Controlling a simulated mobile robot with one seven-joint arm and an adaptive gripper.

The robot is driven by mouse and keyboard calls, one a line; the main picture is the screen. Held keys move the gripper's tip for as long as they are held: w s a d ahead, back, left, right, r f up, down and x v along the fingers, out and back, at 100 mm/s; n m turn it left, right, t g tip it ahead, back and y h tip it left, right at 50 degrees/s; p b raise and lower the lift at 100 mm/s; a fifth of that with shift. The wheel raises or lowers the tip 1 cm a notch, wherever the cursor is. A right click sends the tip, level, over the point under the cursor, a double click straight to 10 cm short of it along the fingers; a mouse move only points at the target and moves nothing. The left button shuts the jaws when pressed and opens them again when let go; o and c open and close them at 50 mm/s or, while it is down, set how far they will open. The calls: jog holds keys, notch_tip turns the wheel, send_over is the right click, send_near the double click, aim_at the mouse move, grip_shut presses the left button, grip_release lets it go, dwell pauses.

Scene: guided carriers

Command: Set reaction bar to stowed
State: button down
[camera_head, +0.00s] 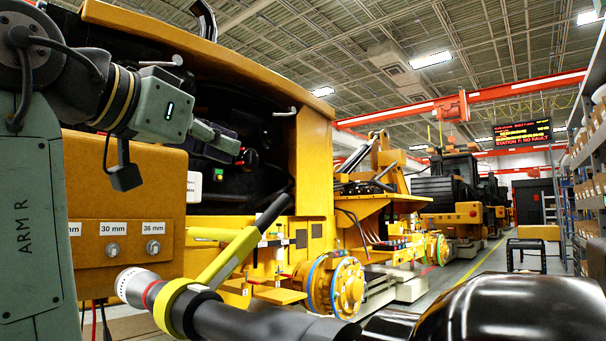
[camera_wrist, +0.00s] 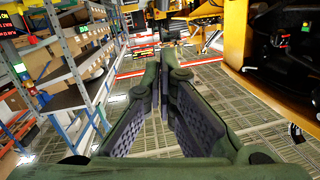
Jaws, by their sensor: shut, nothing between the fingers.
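What looks like the reaction bar (camera_head: 225,262) is a yellow bar with a black end. In the head view it slants up and right from a yellow collar around a dark tool body (camera_head: 240,322) with a white, red-ringed end (camera_head: 137,288). It is not recognisable in the wrist view. My gripper (camera_wrist: 163,72) is shut and empty, its green fingers with purple pads meeting at the tips. In the head view my gripper (camera_head: 232,148) is in the air, up and left of the bar's black end, apart from it.
A yellow machine (camera_head: 312,165) fills the middle, with a panel of size-marked studs (camera_head: 112,248) at left and a wheel hub (camera_head: 335,288) below. Shelving (camera_wrist: 75,75) stands at left in the wrist view.

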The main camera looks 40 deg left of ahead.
jog(key=w+a+f, duration=0.1)
jog(key=w+f, duration=0.3)
jog(key=w, duration=0.8)
jog(key=shift+a+f, duration=0.15)
jog(key=shift+a, duration=0.05)
